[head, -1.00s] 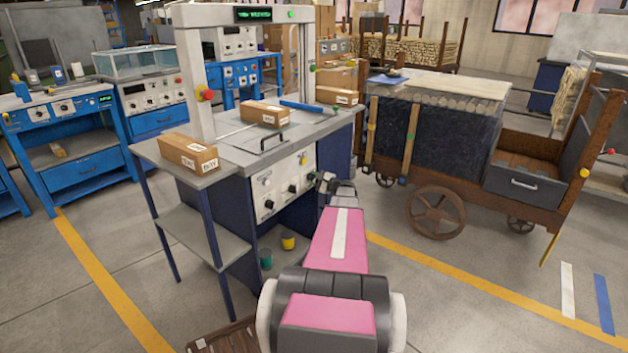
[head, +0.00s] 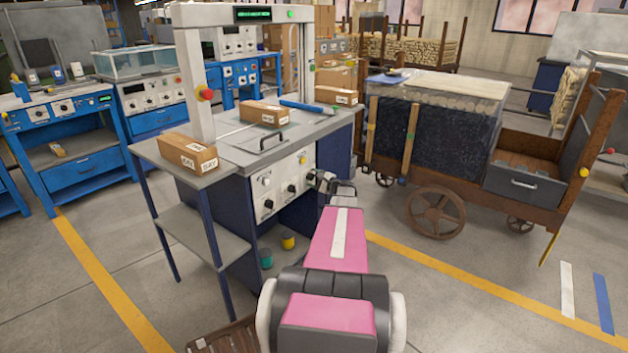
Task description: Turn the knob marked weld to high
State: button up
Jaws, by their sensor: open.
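A white control panel (head: 280,180) with several dark knobs is on the front of the machine with the grey top. One knob (head: 268,203) is at the lower left of the panel and another knob (head: 291,188) is near its middle. The markings are too small to read, so I cannot tell which knob is marked weld or where its pointer stands. My gripper (head: 314,179) is open at the panel's right edge. It hides that part of the panel, and I cannot tell whether it touches a knob.
Cardboard boxes (head: 188,153) and a blue-handled tool (head: 300,106) lie on the machine's top and side shelf. A red button (head: 206,94) is on its post. A wooden cart (head: 436,214) stands close to the right. Teal and yellow tins are below. The floor in front is open.

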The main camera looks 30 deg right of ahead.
jog(key=v, duration=1)
jog(key=shift+s+d, duration=0.15)
jog(key=shift+s, duration=0.2)
